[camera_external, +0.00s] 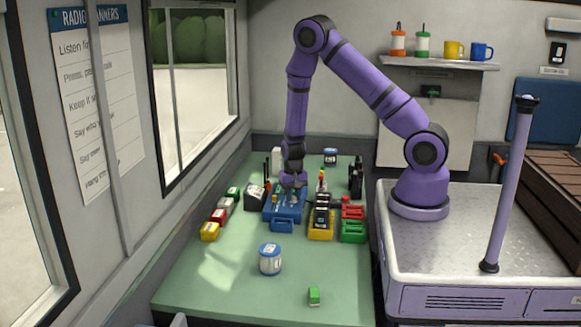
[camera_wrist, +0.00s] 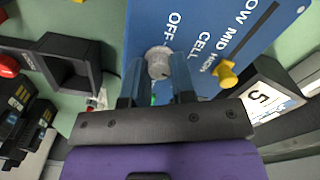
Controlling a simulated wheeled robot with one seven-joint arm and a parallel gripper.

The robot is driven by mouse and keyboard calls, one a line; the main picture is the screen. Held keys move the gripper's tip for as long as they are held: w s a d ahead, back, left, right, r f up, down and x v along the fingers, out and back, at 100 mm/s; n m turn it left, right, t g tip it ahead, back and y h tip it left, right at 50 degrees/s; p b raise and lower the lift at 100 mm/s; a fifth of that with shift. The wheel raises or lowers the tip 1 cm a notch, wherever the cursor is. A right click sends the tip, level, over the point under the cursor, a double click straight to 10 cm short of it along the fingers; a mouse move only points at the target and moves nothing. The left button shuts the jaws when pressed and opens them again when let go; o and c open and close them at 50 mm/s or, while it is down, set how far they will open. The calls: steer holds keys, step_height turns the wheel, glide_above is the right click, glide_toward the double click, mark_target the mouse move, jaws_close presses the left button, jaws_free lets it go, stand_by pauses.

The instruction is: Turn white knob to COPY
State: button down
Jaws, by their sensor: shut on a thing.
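The white knob (camera_wrist: 158,60) sits on the face of a blue unit (camera_wrist: 215,22) in the wrist view. My gripper (camera_wrist: 159,75) has one finger on each side of the knob and is shut on it. The printed words OFF, CELL and LOW MID HIGH show on the face. I cannot read COPY; the fingers cover part of the face. A yellow knob (camera_wrist: 227,74) stands to the right of the fingers. In the external view my gripper (camera_external: 291,186) points down at the blue unit (camera_external: 285,206) and hides the white knob.
The unit stands on a green table (camera_external: 210,283) among several radios and coloured packs.

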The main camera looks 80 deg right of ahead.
steer(key=m, duration=1.2)
steer(key=shift+m, duration=0.3)
stand_by(0.4)
steer(key=c, duration=0.9)
jaws_free()
steer(key=shift+c, duration=0.2)
step_height(320, 180, up, 11)
steer(key=shift+f, duration=0.1)
